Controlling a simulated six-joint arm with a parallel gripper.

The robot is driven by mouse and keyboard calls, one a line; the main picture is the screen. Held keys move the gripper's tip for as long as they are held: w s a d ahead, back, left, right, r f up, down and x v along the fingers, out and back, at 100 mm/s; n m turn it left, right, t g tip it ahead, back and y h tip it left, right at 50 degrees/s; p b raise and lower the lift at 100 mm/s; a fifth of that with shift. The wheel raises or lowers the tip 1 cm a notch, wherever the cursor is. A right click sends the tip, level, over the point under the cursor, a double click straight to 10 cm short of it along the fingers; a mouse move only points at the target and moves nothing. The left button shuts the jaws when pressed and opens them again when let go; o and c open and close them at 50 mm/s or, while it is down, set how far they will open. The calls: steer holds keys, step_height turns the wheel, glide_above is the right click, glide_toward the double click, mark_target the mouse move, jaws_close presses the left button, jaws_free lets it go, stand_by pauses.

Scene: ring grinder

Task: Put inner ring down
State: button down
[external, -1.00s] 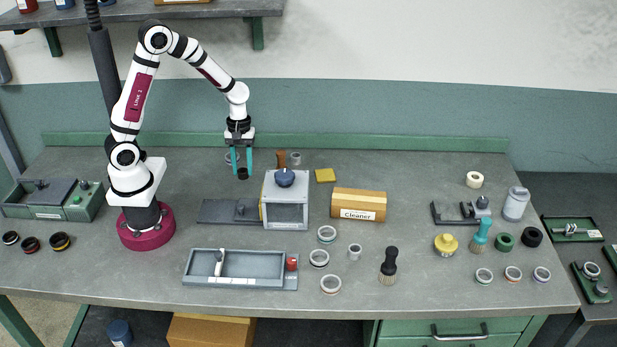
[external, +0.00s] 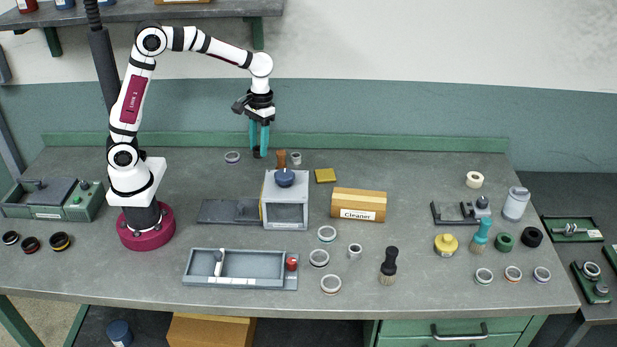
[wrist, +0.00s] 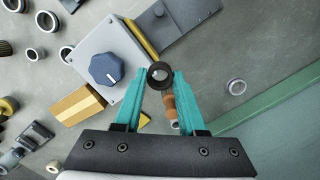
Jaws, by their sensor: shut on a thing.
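The inner ring (external: 257,154) is small and dark. My gripper (external: 260,150) is shut on it near the back of the bench, behind and a little left of the grinder box. In the wrist view, the dark inner ring (wrist: 160,67) sits between the teal fingertips of my gripper (wrist: 160,78), its round opening facing the camera. A brown-handled tool (wrist: 169,104) shows below the ring in that view. I cannot tell how high the ring is above the bench.
The grey grinder box (external: 286,190) with its blue knob (external: 284,178) stands in front. A pale ring (external: 232,157) lies to the left at the back, and a small light ring (external: 296,158) to the right.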

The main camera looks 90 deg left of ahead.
steer(key=w+a+m+t+y, duration=0.1)
steer(key=w+m, duration=0.8)
steer(key=m, duration=0.7)
steer(key=w+a+m+t+y, duration=0.1)
steer(key=w+m, duration=0.8)
steer(key=m, duration=0.8)
glide_above(326, 174)
steer(key=f, duration=1.2)
steer(key=shift+d+f, duration=0.25)
steer(key=shift+f, duration=0.05)
steer(key=shift+a+f, duration=0.15)
steer(key=shift+f, duration=1.95)
steer(key=shift+f, duration=0.1)
steer(key=shift+c, duration=2.4)
jaws_free()
